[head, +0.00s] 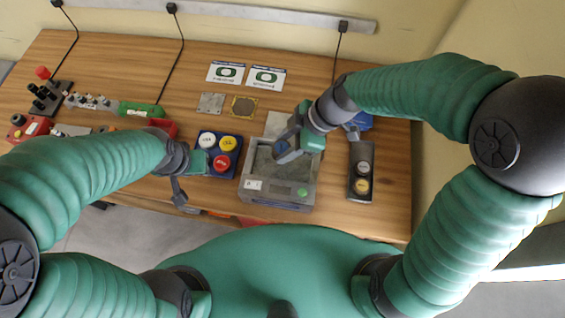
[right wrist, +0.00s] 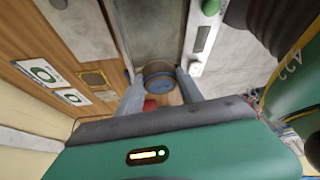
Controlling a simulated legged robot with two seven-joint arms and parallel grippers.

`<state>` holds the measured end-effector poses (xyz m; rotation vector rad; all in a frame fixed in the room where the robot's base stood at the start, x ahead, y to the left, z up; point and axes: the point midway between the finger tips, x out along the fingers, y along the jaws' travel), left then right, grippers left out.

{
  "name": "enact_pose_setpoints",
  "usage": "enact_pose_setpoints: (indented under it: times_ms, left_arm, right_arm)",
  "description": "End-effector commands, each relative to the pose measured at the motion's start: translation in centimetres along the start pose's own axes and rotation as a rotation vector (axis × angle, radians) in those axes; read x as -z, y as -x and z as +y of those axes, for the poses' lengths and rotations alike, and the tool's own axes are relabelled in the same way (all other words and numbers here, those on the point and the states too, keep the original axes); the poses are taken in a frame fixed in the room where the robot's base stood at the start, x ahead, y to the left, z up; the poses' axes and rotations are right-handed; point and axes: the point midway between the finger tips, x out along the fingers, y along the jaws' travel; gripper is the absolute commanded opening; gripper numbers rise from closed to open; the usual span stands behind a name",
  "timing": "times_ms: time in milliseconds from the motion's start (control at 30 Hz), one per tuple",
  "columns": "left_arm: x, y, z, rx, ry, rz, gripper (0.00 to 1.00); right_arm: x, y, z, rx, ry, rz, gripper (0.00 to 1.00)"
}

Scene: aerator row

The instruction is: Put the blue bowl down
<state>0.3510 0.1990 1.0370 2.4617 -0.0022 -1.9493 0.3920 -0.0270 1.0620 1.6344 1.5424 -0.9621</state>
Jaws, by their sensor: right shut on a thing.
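The blue bowl (head: 281,147) is small and round, with a dark side and a blue inside. It also shows between the two fingers in the right wrist view (right wrist: 159,83). I cannot tell whether the bowl touches the plate. My left gripper (head: 178,194) is near the front table edge, left of the grey device, with no object seen in it; its jaw opening is unclear.
A blue box (head: 227,139) with white, yellow and red buttons stands left of the device. A dark two-button box (head: 361,171) stands to its right. Two cards (head: 225,72) and small square plates (head: 244,106) lie behind. Several switches and controls crowd the left. Bare wood shows at the right.

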Motion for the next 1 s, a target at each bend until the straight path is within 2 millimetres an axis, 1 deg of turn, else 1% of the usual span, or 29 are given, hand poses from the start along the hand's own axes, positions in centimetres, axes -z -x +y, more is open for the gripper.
enact_pose_setpoints:
  times_ms: [133,267,433,500,767,867,900,967,1000]
  left_arm:
    - [0.0,0.0,0.0,0.0,0.0,0.0,0.36]
    - [0.0,-0.1,0.0,0.0,0.0,0.0,0.36]
    - [-0.1,-0.2,0.0,0.0,0.0,0.0,0.36]
    - [-0.1,-0.2,0.0,0.0,0.0,0.0,0.36]
    - [-0.1,-0.2,0.0,0.0,0.0,0.0,0.36]
    - [-0.2,-0.6,0.0,0.0,0.0,0.0,0.36]
    - [-0.1,-0.6,0.0,0.0,0.0,0.0,0.36]
    - [-0.1,-0.5,0.0,0.0,0.0,0.0,0.36]
    - [-0.1,-0.5,0.0,0.0,0.0,0.0,0.36]
  right_arm:
    - [-1.6,-3.0,-0.2,0.01,-0.004,0.001,0.04]
    - [-2.7,-4.8,-0.1,0.006,-0.004,0.001,0.04]
    - [-4.2,-7.5,-0.1,0.007,-0.004,0.002,0.04]
    - [-4.6,-8.2,-0.1,0.005,-0.003,0.001,0.04]
    - [-4.8,-8.4,0.0,0.001,0.0,0.0,0.04]
    - [-4.9,-8.7,0.0,0.001,-0.001,0.0,0.04]
    - [-4.9,-8.6,0.0,0.001,-0.001,0.0,0.46]
    - [-4.8,-8.5,0.0,0.001,-0.001,0.0,0.53]
    - [-4.8,-8.5,0.0,0.001,-0.001,0.0,0.53]
